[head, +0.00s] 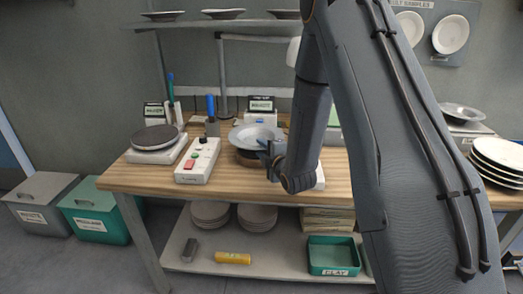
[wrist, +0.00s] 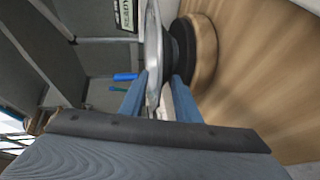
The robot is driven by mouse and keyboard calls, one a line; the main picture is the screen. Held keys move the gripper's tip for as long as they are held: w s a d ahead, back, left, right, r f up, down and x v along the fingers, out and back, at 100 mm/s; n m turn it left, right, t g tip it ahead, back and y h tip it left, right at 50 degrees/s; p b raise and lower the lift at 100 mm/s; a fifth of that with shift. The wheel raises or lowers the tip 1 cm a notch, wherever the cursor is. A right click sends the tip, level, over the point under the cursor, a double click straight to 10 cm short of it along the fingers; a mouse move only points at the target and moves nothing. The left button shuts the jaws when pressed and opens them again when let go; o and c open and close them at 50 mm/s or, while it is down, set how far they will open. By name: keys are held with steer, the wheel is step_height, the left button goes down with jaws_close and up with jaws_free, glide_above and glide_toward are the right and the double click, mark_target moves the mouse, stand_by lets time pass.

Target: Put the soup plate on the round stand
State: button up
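The pale grey soup plate (head: 258,133) is right over the round stand (head: 247,158), which has a dark top and a brown side. In the wrist view the plate (wrist: 153,45) shows edge-on, close to the stand (wrist: 204,52); I cannot tell if its underside touches the stand everywhere. My gripper (head: 268,152) is at the plate's near right edge. In the wrist view its two blue fingers (wrist: 159,82) stand apart on either side of the rim, with a gap on the right finger's side. My arm hides part of the bench right of the plate.
A white box with buttons (head: 198,160) and a scale with a dark round top (head: 155,139) stand left of the plate. Stacked plates (head: 498,160) are at far right. A shelf with dishes (head: 222,23) is above.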

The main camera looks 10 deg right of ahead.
steer(key=s+m+g+h+b, duration=0.1)
steer(key=s+m+g, duration=0.6)
steer(key=s, duration=1)
steer(key=s+f+m+g+h+b, duration=0.1)
steer(key=s+m+g, duration=0.6)
steer(key=s+m, duration=0.4)
steer(key=s, duration=0.6)
steer(key=shift+s+m+g+b, duration=0.25)
steer(key=shift+m+g+b, duration=0.05)
steer(key=shift+g, duration=0.1)
